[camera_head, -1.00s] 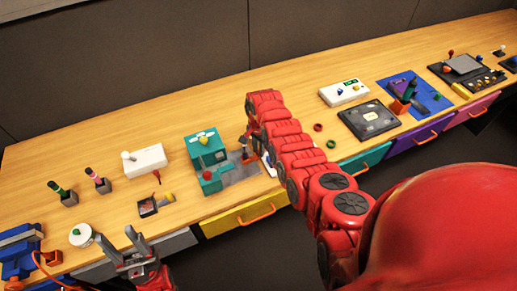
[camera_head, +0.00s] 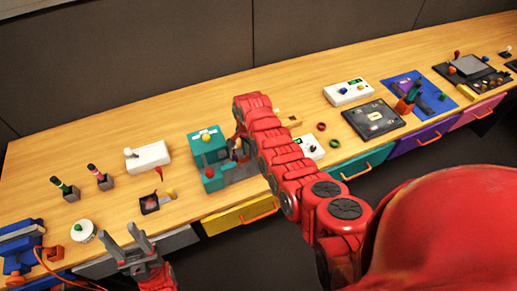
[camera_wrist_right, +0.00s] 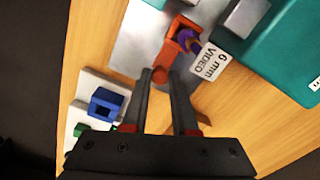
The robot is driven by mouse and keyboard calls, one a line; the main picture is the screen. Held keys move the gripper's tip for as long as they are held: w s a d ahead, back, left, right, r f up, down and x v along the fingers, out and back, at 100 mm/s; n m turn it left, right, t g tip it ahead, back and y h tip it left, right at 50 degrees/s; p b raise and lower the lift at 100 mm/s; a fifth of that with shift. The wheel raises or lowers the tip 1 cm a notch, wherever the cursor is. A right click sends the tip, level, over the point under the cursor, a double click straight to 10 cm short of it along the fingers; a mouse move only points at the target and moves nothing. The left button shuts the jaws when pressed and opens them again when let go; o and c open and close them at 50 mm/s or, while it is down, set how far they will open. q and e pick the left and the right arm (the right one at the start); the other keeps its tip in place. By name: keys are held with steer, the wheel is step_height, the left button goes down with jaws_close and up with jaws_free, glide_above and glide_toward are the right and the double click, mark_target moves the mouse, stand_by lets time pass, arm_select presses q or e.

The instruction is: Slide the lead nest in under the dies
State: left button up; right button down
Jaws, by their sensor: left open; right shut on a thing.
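The teal press (camera_head: 212,170) stands on the bench with a grey base plate (camera_head: 243,171) in front; the wrist view shows its teal body (camera_wrist_right: 285,50) and the plate (camera_wrist_right: 135,42). The lead nest (camera_wrist_right: 184,32), an orange frame around a purple piece, sits on the plate beside a white "6 mm VIDEO" label (camera_wrist_right: 208,62). My right gripper (camera_wrist_right: 160,74) is shut on the nest's orange handle. A grey metal block (camera_wrist_right: 247,17) is near the nest; I cannot tell if it is a die. My left gripper (camera_head: 137,240) is open and empty at the bench's front left.
A white board with a blue block (camera_wrist_right: 106,103) lies close beside my right gripper. A white box (camera_head: 148,157), a small dark tray (camera_head: 157,202) and two upright tools (camera_head: 66,190) stand left of the press. Bare wood lies behind the press.

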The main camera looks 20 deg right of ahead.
mark_target(237, 159)
steer(key=a+b, duration=0.1)
steer(key=a, duration=0.2)
steer(key=shift+a, duration=0.35)
steer(key=shift+a+r, duration=0.1)
steer(key=shift+a, duration=0.15)
steer(key=c, duration=1)
jaws_free()
steer(key=shift+a, duration=0.1)
